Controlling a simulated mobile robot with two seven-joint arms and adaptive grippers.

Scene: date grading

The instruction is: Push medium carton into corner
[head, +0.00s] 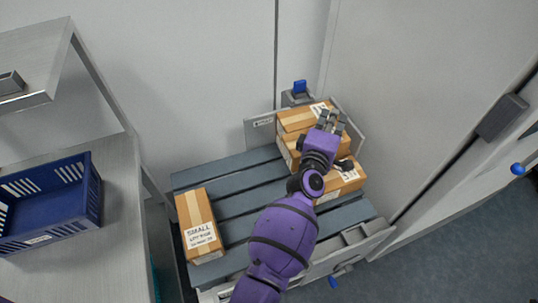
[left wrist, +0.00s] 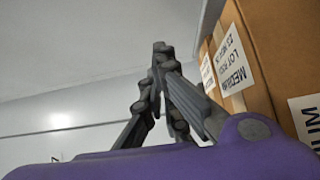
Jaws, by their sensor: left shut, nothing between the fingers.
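A brown carton labelled MEDIUM (left wrist: 240,75) stands close at the right of the left wrist view. In the head view a brown carton (head: 290,121) sits at the back right corner of the slatted deck (head: 240,204), near the low grey corner walls (head: 259,134). Another brown carton (head: 345,184) shows in front of it, partly hidden by my arm. Their labels are too small to read there. My left gripper (head: 332,118) is shut and empty, over or beside these cartons; contact cannot be told. Its fingertips meet in the left wrist view (left wrist: 160,48). My right gripper is out of view.
A carton labelled SMALL (head: 196,220) lies at the deck's left side. A blue crate (head: 95,200) stands on a grey shelf at the left. A wall closes the back, and a grey panel stands at the right. The deck's middle slats are clear.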

